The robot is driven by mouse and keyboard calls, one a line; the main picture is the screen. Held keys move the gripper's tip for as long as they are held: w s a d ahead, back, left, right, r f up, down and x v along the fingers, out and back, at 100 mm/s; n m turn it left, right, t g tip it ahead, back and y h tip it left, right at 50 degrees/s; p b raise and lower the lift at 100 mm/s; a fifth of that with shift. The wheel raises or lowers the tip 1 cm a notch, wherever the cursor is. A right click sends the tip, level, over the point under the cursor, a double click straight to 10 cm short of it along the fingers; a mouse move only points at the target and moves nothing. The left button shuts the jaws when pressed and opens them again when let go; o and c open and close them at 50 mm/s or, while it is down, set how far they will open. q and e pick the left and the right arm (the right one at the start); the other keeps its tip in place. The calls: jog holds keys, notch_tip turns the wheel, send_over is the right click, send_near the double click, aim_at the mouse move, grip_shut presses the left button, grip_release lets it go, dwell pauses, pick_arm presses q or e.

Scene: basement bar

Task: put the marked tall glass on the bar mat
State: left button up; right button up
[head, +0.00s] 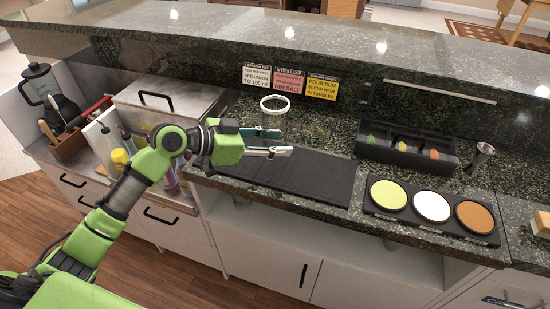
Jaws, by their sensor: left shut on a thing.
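The marked tall glass (273,117) is clear, with a white ring at its rim. It stands out above my left gripper (280,142), whose fingers are shut on it from either side. The glass looks upright; its lower part is hidden behind the near finger. The black bar mat (320,178) lies on the dark granite counter, just below and to the right of the gripper. The glass is at the mat's back left part; I cannot tell whether its base touches anything. My right gripper is not in view.
A black garnish tray (448,160) and a metal jigger (480,157) stand right of the mat. In front is a holder with three coloured discs (432,207). Bottles (103,142) and a steel lidded box (190,98) are at left. Three signs (289,81) line the back wall.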

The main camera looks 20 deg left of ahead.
pick_arm(q)
jog(key=shift+w+f+b, duration=0.25)
jog(key=shift+f+b, duration=0.05)
notch_tip(320, 180, down, 3)
jog(key=shift+w+a+f+b, duration=0.1)
jog(key=shift+w+f+b, duration=0.1)
jog(key=shift+b, duration=1.05)
jog(key=shift+r, duration=0.15)
jog(key=shift+s, duration=0.1)
jog(key=o, duration=1.3)
jog(key=shift+f, duration=0.2)
jog(key=shift+r, duration=0.1)
